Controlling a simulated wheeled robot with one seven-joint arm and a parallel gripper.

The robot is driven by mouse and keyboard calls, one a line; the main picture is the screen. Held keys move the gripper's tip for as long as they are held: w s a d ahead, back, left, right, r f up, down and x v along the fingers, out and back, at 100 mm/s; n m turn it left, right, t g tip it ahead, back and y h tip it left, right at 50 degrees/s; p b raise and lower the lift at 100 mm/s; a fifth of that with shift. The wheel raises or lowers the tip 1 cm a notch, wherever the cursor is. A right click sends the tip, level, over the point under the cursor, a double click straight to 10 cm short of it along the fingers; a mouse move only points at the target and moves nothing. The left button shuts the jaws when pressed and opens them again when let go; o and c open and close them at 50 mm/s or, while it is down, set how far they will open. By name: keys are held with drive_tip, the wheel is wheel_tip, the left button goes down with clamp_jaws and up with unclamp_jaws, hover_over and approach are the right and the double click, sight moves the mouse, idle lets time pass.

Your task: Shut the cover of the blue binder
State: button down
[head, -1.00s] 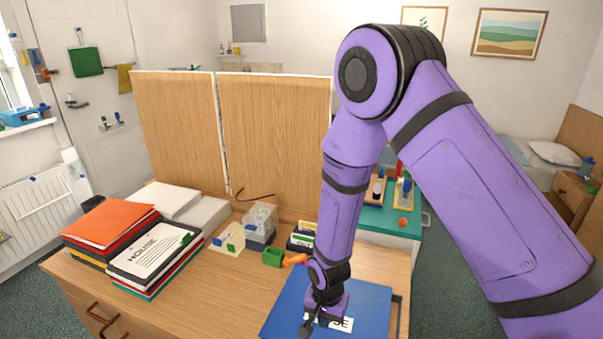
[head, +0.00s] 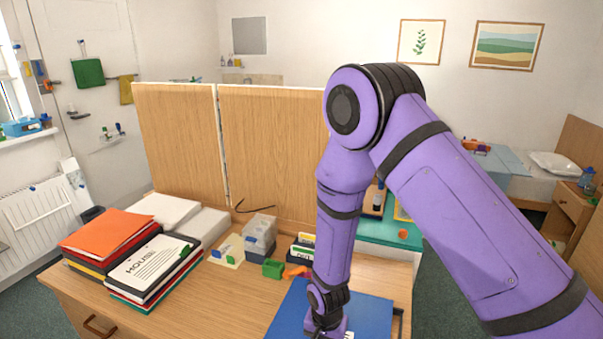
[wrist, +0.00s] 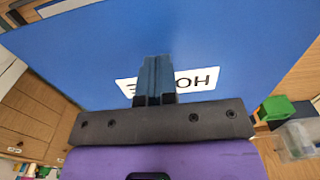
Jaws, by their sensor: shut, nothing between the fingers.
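The blue binder (head: 368,318) is at the front right of the wooden desk, partly cut off by the bottom of the head view. Its blue cover, outer face up, also fills much of the wrist view (wrist: 85,55), with a white label (wrist: 195,83) on it. The cover looks about flat, but I cannot tell whether a gap is left under it. My gripper (wrist: 156,68) is shut and empty, fingertips over the cover beside the label and hiding part of it. I cannot tell whether the fingertips touch the cover. In the head view the fingertips are out of frame.
A stack of binders and folders (head: 150,262) lies on the left of the desk (head: 225,300). A green block (head: 273,268), an orange item (head: 298,272) and a clear-and-dark container (head: 260,236) stand behind the blue binder. A wooden screen (head: 270,150) rises at the back.

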drive_tip(key=shift+f, duration=0.25)
drive_tip(key=shift+f, duration=0.3)
wheel_tip(320, 180, up, 9)
idle(1.0)
